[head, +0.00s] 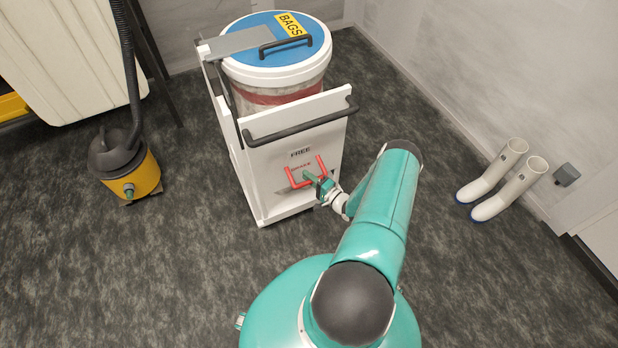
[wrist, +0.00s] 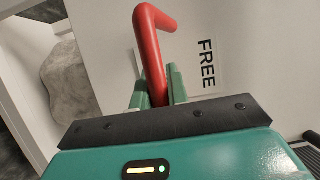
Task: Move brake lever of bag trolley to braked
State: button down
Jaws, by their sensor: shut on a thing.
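The bag trolley (head: 275,185) is a white cart holding a drum with a blue lid and a yellow "BAGS" label. Its red brake lever (head: 291,181) is on the front panel, below a "FREE" label (head: 300,153). A second label with red text is partly hidden behind the lever. My gripper (head: 314,181) is at the lever in front of the panel. In the wrist view the green fingers (wrist: 160,90) are shut around the red bar (wrist: 148,45), whose bent end extends beyond them. The "FREE" label (wrist: 207,65) shows beside it, turned sideways.
A black push handle (head: 300,122) crosses the trolley above the lever. A yellow and black vacuum (head: 128,170) stands at the left, with its hose rising. White boots (head: 495,175) stand by the right wall. The dark floor around the trolley is mostly clear.

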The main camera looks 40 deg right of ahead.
dwell(0.5)
jog(key=c, duration=1.4)
grip_release()
jog(key=shift+o, duration=0.2)
jog(key=s+d, duration=0.1)
jog(key=s, duration=1.2)
jog(key=shift+s+d+f, duration=0.15)
jog(key=shift+s+d, duration=0.1)
jog(key=shift+s, duration=0.1)
